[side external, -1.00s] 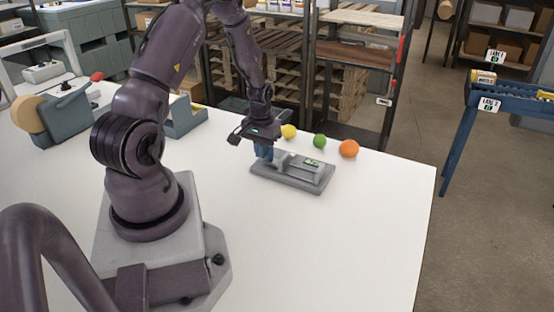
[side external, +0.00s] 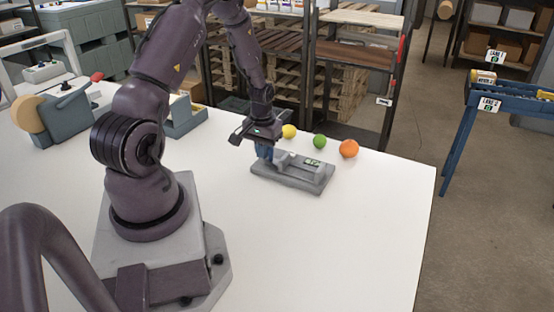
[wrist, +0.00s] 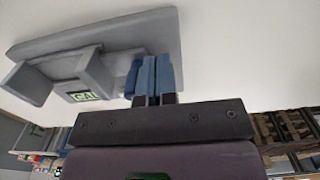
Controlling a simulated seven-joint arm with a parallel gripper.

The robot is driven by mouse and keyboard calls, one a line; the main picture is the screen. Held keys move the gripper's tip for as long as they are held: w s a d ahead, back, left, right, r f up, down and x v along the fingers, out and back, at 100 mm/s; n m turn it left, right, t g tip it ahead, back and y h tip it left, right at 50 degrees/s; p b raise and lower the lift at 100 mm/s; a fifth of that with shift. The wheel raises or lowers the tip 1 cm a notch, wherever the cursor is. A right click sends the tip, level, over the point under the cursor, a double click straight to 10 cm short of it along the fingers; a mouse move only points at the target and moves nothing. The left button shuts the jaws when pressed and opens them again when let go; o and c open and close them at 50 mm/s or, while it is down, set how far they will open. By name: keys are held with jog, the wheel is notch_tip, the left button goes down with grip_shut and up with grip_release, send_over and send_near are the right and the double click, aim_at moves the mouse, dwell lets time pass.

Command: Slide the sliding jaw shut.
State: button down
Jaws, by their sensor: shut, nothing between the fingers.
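The grey vise (side external: 290,183) lies on the white table, with its flat base under a raised grey jaw (side external: 283,160) and a block with a green label (side external: 312,162). In the wrist view, the raised grey jaw (wrist: 96,70) is beside the block labelled "CAL" (wrist: 85,95), and another grey end piece (wrist: 27,82) stands at the left. My gripper (side external: 264,153) is at the vise's left end, fingers pointing down. In the wrist view its blue fingers (wrist: 152,78) are together, close beside the raised jaw. Whether they touch it, I cannot tell.
A yellow ball (side external: 289,131), a green ball (side external: 320,141) and an orange ball (side external: 349,148) lie behind the vise. The table (side external: 370,220) is clear to the right and front. A grey open bin (side external: 185,120) stands at the back left.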

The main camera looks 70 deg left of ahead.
jog(key=shift+w+d, duration=0.95)
jog(key=shift+w, duration=0.1)
jog(key=shift+w+d, duration=0.95)
jog(key=shift+d, duration=0.1)
jog(key=shift+w+d, duration=0.1)
jog(key=shift+w, duration=0.05)
dwell(0.3)
jog(key=shift+w+d, duration=0.9)
jog(key=shift+d, duration=0.05)
jog(key=shift+w+d, duration=0.15)
jog(key=shift+w, duration=0.05)
jog(key=shift+s+a, duration=0.3)
dwell(0.8)
notch_tip(320, 180, up, 7)
dwell(0.8)
